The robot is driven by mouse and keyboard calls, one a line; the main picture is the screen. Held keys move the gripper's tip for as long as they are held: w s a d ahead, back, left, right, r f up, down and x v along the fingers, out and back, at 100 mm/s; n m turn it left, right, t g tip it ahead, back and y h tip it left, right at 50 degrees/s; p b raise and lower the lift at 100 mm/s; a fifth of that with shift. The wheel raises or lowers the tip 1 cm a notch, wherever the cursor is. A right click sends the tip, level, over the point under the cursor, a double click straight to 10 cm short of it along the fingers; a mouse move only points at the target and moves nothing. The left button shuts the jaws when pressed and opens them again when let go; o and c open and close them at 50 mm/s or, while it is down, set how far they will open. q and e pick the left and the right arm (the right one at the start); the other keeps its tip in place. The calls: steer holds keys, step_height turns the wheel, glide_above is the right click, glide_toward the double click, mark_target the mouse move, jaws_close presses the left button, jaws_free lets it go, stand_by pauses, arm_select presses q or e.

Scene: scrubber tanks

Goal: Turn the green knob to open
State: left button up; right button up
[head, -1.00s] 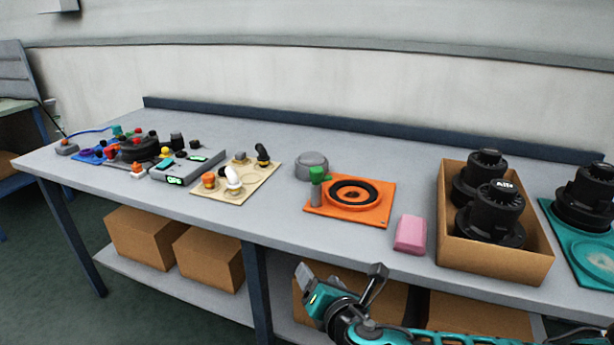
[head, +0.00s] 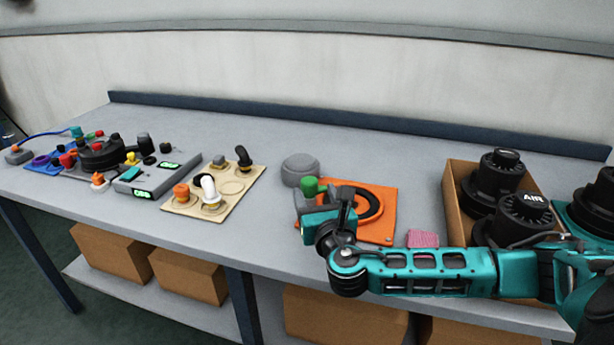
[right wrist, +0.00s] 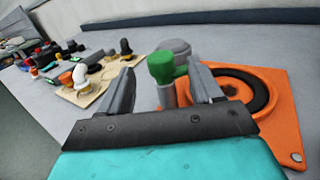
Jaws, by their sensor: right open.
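The green knob (head: 311,187) sits on a grey post at the left edge of an orange plate (head: 380,226) with a black ring on it. In the right wrist view the knob (right wrist: 161,67) stands upright between the two open fingers, a little beyond the gripper's palm. My right gripper (right wrist: 160,88) is open and empty, and I cannot tell whether a finger touches the post. In the head view the right gripper (head: 325,207) is just in front of the knob, and its arm covers part of the orange plate. My left gripper is not in view.
A grey round lid (head: 299,168) lies behind the knob. A pink block (head: 423,238) and a cardboard box (head: 453,204) with black canisters are to the right. A beige board (head: 238,180) with small knobs is to the left. The table back is clear.

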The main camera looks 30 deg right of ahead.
mark_target(308, 177)
steer(key=x, duration=0.7)
steer(key=shift+w+d, duration=0.1)
steer(key=shift+w, duration=0.25)
steer(key=shift+c, duration=0.2)
steer(key=c, duration=0.9)
